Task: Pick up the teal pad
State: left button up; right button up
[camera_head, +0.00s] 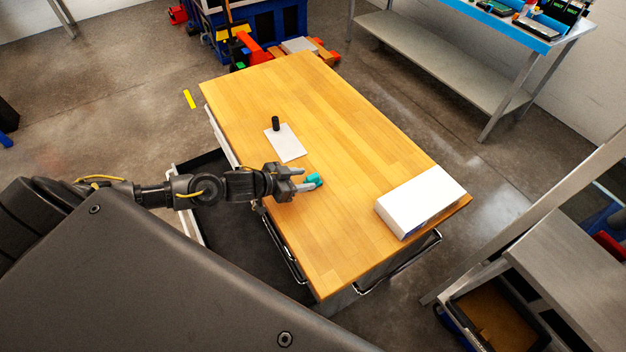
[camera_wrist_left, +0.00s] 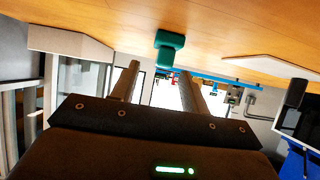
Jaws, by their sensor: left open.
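The teal pad (camera_head: 315,180) is a small object on the wooden tabletop, near its left edge. In the left wrist view the teal pad (camera_wrist_left: 168,42) shows a wider body and a narrower part, beyond the fingertips and roughly between their lines. My left gripper (camera_head: 302,179) is open, with its fingers pointing at the pad from the left. The fingers also show in the left wrist view (camera_wrist_left: 158,75), spread apart with nothing seen between them. In the head view the fingertips are very close to the pad; I cannot tell whether they touch it. My right gripper is not in view.
A white sheet (camera_head: 287,147) with a black cylinder (camera_head: 276,123) lies behind the gripper. A white box (camera_head: 420,201) sits at the table's right end. An open dark drawer (camera_head: 235,232) is below my left arm. The tabletop (camera_head: 345,130) is otherwise clear.

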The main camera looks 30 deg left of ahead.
aim_at(311, 177)
pick_arm(q)
jog(key=x, duration=0.2)
jog(key=p+x, duration=0.1)
jog(key=x, duration=0.2)
jog(key=shift+w+a, duration=0.1)
jog(key=shift+a, duration=0.15)
jog(key=c, duration=0.8)
jog(key=shift+r, duration=0.1)
